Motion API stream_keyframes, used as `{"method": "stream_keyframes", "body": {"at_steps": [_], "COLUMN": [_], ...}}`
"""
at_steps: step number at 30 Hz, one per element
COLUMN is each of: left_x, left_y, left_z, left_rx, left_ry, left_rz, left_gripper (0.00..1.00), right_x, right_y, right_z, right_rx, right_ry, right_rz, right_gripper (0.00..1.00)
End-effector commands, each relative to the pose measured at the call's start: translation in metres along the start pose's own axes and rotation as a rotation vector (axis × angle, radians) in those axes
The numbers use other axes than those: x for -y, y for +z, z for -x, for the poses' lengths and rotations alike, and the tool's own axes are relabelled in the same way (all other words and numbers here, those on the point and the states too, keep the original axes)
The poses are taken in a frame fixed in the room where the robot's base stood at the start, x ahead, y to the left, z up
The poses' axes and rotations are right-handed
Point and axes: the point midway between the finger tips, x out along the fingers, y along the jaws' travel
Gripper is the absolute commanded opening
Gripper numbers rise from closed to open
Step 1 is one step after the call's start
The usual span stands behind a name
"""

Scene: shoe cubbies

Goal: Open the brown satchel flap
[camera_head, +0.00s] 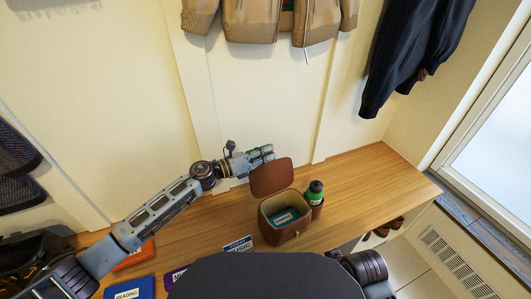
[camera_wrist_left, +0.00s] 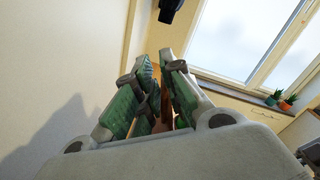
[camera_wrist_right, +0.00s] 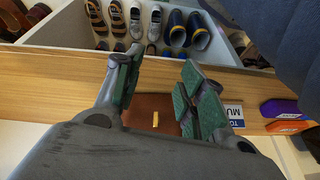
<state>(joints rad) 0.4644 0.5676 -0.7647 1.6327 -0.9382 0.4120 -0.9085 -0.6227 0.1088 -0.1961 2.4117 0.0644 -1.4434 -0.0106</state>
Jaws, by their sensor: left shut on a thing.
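The brown satchel (camera_head: 286,219) stands on the wooden bench with its flap (camera_head: 271,177) raised at the back and its top open. A teal item with a white label (camera_head: 286,218) lies inside. My left gripper (camera_head: 264,155) is at the flap's upper edge; in the left wrist view, the brown flap (camera_wrist_left: 167,88) shows between its fingers, which are shut on it. My right gripper (camera_wrist_right: 158,82) is open and empty, its fingers apart over the satchel's brown front and yellow clasp (camera_wrist_right: 156,119). It is hidden in the head view.
A dark bottle with a green label (camera_head: 315,193) stands at the satchel's right side. A blue-and-white card (camera_head: 238,245), a blue book (camera_head: 131,289) and an orange item (camera_head: 136,256) lie to the left. Shoes (camera_wrist_right: 175,30) fill cubbies under the bench (camera_head: 372,181). Jackets hang above.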

Motion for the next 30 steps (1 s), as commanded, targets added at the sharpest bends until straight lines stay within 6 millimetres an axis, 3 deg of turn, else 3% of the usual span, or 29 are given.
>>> {"method": "stream_keyframes", "body": {"at_steps": [13, 26, 27, 30], "left_x": [0.05, 0.056, 0.056, 0.056], "left_y": [-0.021, -0.024, -0.023, -0.023], "left_z": [0.0, 0.0, 0.0, 0.0], "left_rx": [-0.001, 0.0, 0.0, 0.001], "left_ry": [-0.011, -0.01, -0.01, -0.009], "left_rz": [-0.289, -0.337, -0.337, -0.338], "left_gripper": [0.0, 0.0, 0.16, 0.28], "right_x": [-0.003, -0.002, -0.002, -0.001], "right_y": [0.007, 0.004, 0.004, 0.004], "right_z": [-0.008, 0.0, 0.0, -0.001], "right_rx": [0.02, 0.008, 0.008, 0.009], "right_ry": [0.006, 0.006, 0.005, 0.004], "right_rz": [0.005, 0.007, 0.006, 0.004], "right_gripper": [0.4, 0.4, 0.4, 0.4]}}
